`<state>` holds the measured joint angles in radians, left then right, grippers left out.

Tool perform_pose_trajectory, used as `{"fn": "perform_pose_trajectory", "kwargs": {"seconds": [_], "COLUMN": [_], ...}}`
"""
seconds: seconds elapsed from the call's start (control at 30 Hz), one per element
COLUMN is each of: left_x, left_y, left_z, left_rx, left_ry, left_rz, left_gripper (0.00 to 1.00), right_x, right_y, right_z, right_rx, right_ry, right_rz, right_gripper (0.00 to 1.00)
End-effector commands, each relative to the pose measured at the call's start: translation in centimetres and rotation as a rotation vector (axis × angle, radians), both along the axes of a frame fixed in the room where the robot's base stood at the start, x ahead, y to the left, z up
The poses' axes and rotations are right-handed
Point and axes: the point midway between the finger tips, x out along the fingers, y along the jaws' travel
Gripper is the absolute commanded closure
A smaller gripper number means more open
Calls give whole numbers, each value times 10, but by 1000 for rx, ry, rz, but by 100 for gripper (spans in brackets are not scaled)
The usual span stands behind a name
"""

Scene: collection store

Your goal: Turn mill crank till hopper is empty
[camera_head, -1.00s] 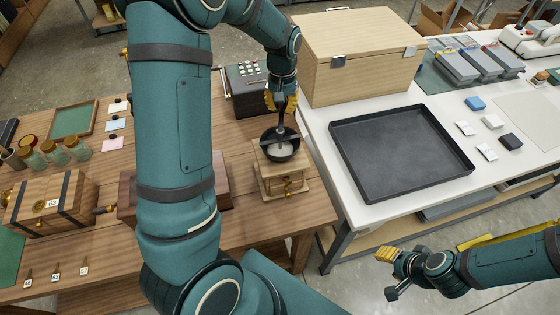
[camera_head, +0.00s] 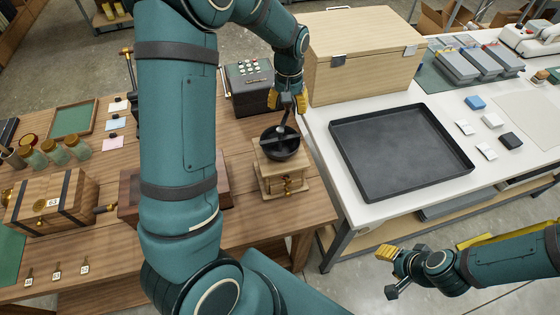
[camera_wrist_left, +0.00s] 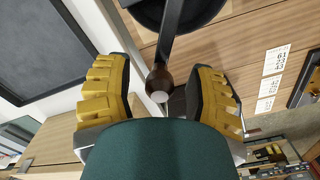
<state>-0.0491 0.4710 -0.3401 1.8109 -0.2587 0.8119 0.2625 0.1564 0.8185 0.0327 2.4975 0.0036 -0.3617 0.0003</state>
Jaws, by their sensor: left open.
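The wooden mill (camera_head: 282,178) stands near the table's right edge, with a black round hopper (camera_head: 270,150) on top. The hopper's inside looks dark, with no pale contents visible; the crank covers part of it. The crank (camera_head: 284,122) is a dark bar rising from the hopper to a knob. In the left wrist view the brown knob (camera_wrist_left: 158,80) with a pale end lies between the fingers. My left gripper (camera_head: 287,101) is open around the knob, with gaps on both sides. My right gripper (camera_head: 390,272) is open and empty, away from the mill.
A dark grey tray (camera_head: 345,185) lies on the white table right of the mill. A wooden case (camera_head: 360,65) and a dark box with buttons (camera_head: 250,95) stand behind. A wooden chest (camera_head: 50,205) and several jars are at the left.

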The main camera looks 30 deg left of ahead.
Motion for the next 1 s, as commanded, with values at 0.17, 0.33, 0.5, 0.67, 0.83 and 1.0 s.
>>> {"fn": "perform_pose_trajectory", "kwargs": {"seconds": [0.17, 0.33, 0.5, 0.67, 0.83, 1.0], "left_x": [0, 0, 0, 1, 0, 0], "left_y": [0, 0, 0, 0, 0, 0], "left_z": [15, 31, 45, 58, 68, 70], "left_rx": [0, 0, 1, 0, 0, 0], "left_ry": [-1, -1, -2, -3, -1, 0], "left_rz": [0, 0, 0, -1, -1, 0], "left_gripper": [45, 45, 45, 45, 45, 45], "right_x": [0, 0, 0, 0, 0, 0], "right_y": [0, 0, 0, 0, 0, 0], "right_z": [12, 22, 29, 28, 28, 28], "right_rx": [0, 0, 0, 0, 0, 0], "right_ry": [0, 0, 0, 0, 0, 0], "right_rz": [0, 0, 0, 0, 0, 0], "right_gripper": [53, 53, 53, 53, 53, 53]}}
